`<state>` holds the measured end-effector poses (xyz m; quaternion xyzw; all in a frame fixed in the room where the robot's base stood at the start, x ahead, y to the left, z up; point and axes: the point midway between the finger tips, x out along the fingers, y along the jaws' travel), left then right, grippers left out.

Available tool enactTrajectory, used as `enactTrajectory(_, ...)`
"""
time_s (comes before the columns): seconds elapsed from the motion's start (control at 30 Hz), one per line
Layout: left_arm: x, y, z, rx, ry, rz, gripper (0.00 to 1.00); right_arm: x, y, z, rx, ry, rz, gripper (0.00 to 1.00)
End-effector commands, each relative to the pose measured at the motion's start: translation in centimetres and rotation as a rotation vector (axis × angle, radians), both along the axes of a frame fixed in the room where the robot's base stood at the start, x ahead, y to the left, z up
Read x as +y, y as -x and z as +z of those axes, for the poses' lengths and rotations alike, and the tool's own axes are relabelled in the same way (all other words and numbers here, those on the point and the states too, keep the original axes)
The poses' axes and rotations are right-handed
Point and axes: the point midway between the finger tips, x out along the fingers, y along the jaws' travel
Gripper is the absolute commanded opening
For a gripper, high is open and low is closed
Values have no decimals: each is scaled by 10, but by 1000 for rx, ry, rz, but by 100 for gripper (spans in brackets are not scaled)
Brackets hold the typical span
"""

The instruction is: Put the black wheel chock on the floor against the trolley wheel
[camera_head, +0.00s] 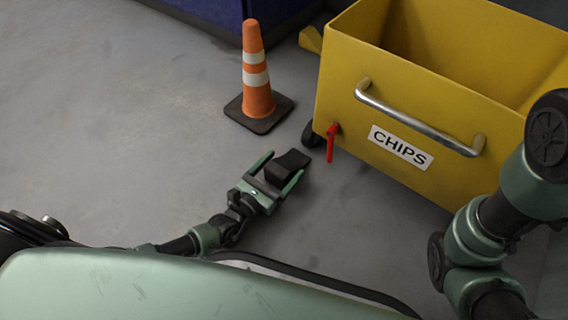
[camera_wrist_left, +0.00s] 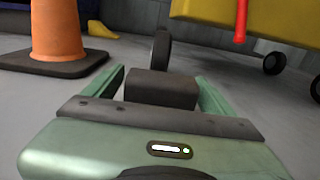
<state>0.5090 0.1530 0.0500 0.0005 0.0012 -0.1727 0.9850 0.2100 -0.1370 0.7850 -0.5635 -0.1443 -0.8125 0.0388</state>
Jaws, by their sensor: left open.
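The black wheel chock (camera_head: 289,163) is on the grey floor in the head view, close to the trolley's near left wheel (camera_head: 311,134). My left gripper (camera_head: 278,174) is open, with one finger on each side of the chock. In the left wrist view the chock (camera_wrist_left: 161,88) sits between the two green fingers (camera_wrist_left: 160,92), with the wheel (camera_wrist_left: 161,50) straight behind it. I cannot tell whether chock and wheel touch. The yellow trolley (camera_head: 345,100) has a CHIPS label. My right gripper is out of the picture; only part of my right arm shows.
An orange and white cone (camera_head: 257,90) on a black base stands left of the trolley. A dark blue cabinet (camera_head: 215,14) is at the back. The floor on the left is clear.

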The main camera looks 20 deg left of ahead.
Motion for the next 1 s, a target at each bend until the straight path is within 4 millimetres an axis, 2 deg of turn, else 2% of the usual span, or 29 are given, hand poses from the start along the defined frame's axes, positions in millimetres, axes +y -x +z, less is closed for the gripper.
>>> enactTrajectory(0.03,3,10,3,3,-2,-1,85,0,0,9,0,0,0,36)
enactTrajectory(0.3,23,65,4,4,-3,-1,85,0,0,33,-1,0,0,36)
enactTrajectory(0.5,33,93,2,2,0,-1,85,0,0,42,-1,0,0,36)
enactTrajectory(0.7,37,103,1,0,0,-1,85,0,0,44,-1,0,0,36)
enactTrajectory(1.0,37,103,1,-1,1,0,85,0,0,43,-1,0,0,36)
